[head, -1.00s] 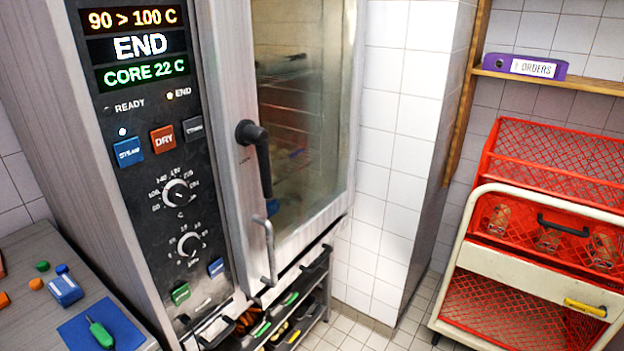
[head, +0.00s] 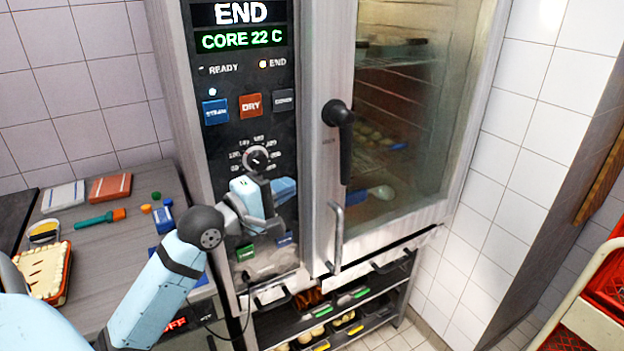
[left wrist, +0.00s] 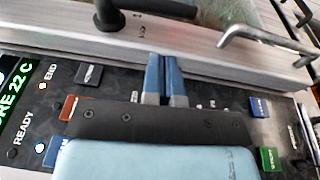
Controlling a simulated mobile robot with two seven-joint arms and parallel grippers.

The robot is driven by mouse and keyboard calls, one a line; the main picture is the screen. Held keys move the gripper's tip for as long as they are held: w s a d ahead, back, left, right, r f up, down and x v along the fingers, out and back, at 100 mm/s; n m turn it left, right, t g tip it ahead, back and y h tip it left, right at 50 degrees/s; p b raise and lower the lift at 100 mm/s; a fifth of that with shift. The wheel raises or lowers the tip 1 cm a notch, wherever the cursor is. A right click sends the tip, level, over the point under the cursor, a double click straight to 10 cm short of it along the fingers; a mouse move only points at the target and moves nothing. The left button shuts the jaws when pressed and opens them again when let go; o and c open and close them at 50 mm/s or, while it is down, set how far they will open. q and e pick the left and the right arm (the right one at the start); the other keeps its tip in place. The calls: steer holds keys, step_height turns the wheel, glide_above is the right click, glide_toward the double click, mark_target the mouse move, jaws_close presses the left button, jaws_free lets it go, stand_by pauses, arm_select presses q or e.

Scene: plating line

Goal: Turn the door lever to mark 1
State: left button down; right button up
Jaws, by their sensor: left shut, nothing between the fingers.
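The black door lever (head: 346,150) is on the left edge of the oven door, pivoting at its top and hanging straight down. Part of it shows at the top of the left wrist view (left wrist: 150,8). A small marking (head: 329,140) sits beside the lever, too small to read. The oven door (head: 318,215) looks closed. My left gripper (head: 290,188) is in front of the control panel, left of and lower than the lever. Its blue fingers are shut and empty in the left wrist view (left wrist: 163,62), pointing toward the door edge, apart from the lever.
A metal pull handle (head: 337,238) sticks out below the lever. The control panel (head: 225,170) has buttons and a dial (head: 257,160) close to my gripper. A counter (head: 110,235) with small items stands at left. A rack of trays (head: 345,330) is under the oven.

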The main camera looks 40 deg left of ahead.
mark_target(343, 168)
arm_select(q)
steer(key=p+x, duration=0.2)
steer(key=x, duration=1)
steer(key=shift+w, duration=0.25)
steer(key=shift+f, duration=0.1)
steer(key=shift+w+d+f+t+b, duration=0.15)
steer(key=shift+w+f+t+b, duration=0.1)
steer(key=shift+t+b, duration=0.25)
steer(key=t+b, duration=0.1)
steer(key=w+b, duration=0.1)
steer(key=w+d+n+t+b, duration=0.1)
steer(key=b, duration=0.1)
steer(key=shift+w+f+t, duration=0.15)
steer(key=shift+f+t, duration=0.15)
steer(key=shift+w+d+r+t, duration=0.1)
steer(key=shift+w+r+t, duration=0.05)
steer(key=shift+w+t, duration=0.2)
steer(key=shift+w+d+r, duration=0.1)
steer(key=shift+w+r, duration=0.05)
steer(key=shift+w, duration=0.1)
steer(key=shift+d+p+x, duration=0.15)
steer(key=shift+p+x, duration=0.2)
steer(key=shift+x, duration=0.3)
steer(key=shift+d+p+x, duration=0.15)
steer(key=shift+p+x, duration=0.15)
steer(key=shift+x, duration=0.35)
